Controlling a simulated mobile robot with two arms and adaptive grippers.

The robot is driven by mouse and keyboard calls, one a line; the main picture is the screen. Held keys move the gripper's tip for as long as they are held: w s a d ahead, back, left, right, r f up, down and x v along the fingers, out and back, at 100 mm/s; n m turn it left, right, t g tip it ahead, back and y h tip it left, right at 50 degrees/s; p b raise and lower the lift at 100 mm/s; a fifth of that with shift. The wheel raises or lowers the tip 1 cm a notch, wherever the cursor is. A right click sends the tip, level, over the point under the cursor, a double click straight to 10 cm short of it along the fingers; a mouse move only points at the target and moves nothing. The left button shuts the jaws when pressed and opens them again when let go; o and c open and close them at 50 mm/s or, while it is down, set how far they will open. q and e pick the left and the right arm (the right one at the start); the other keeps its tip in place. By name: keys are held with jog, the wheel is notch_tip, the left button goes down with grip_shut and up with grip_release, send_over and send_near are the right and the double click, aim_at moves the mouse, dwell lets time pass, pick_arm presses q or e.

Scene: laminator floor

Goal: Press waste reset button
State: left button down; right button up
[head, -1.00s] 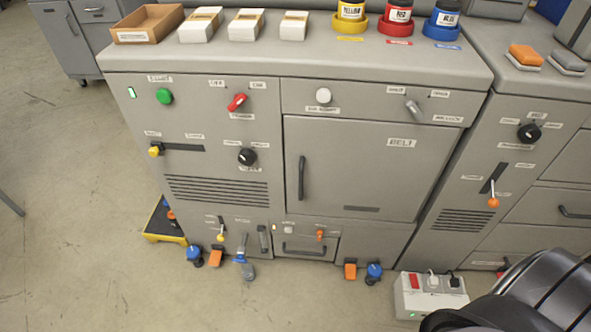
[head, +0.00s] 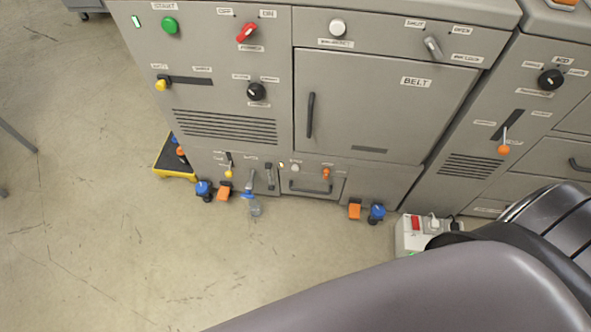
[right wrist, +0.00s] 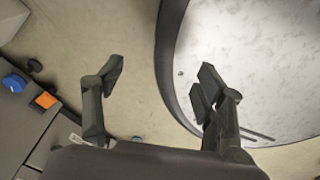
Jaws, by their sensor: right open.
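The grey machine (head: 212,100) has a low drawer panel (head: 312,187) with a small white button (head: 295,167) at its upper left and an orange latch (head: 326,174) beside it. A larger white button (head: 337,28) sits on the upper panel above the belt door (head: 380,105). Both labels are too small to read surely, so I cannot tell which is the waste reset. My left gripper is not in view.
Blue knobs (head: 376,212) and orange pedals (head: 354,211) stick out near the floor. A white power box (head: 414,228) stands at the right foot of the machine. A yellow-edged black tray (head: 172,160) lies at the left. The floor (head: 130,250) in front is clear.

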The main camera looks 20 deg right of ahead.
grip_shut()
dwell(0.7)
dwell(1.1)
